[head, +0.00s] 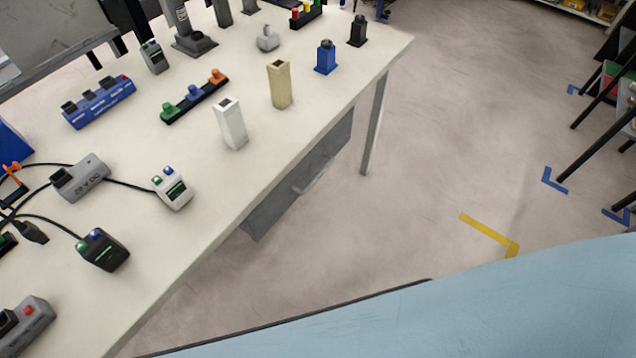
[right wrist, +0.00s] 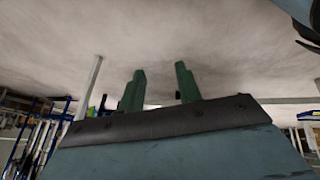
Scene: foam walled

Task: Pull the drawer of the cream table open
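The cream table (head: 262,155) stretches from lower left to upper right in the head view. Its grey drawer (head: 275,215) hangs under the near right edge and looks shut. A light bar handle (head: 318,172) sits on the drawer front. The table top hides the drawer's upper part. My right gripper (right wrist: 160,72) shows two green fingers, spread apart with nothing between them, in the right wrist view. It is not visible in the head view, and I cannot tell its distance from the handle. My left gripper is in neither view.
Several devices, blocks and cables lie on the table, including a white block (head: 231,124) and a tan block (head: 280,85) near the drawer-side edge. A table leg (head: 374,125) stands beyond the drawer. The floor (head: 440,130) on the drawer side is clear, with yellow tape (head: 485,232).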

